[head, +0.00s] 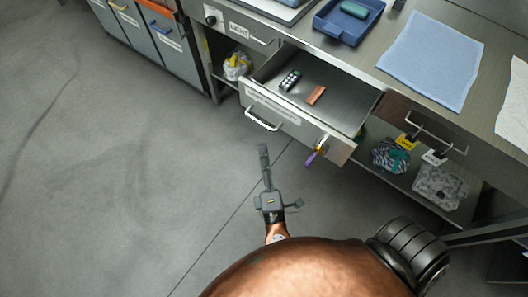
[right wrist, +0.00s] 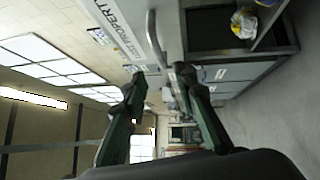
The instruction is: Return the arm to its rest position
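My right gripper (head: 265,165) hangs over the bare floor in front of the open drawer (head: 285,118), apart from it. In the right wrist view its two dark green fingers (right wrist: 158,75) stand apart with nothing between them, so it is open and empty. Behind them the wrist view shows the labelled drawer front and its bar handle (right wrist: 153,40). My copper-coloured right arm fills the bottom of the head view and hides the floor there. My left gripper is in neither view.
The counter carries a blue tray (head: 328,28) and a blue cloth (head: 430,60). Bags lie on the lower shelf. The floor at left is clear.

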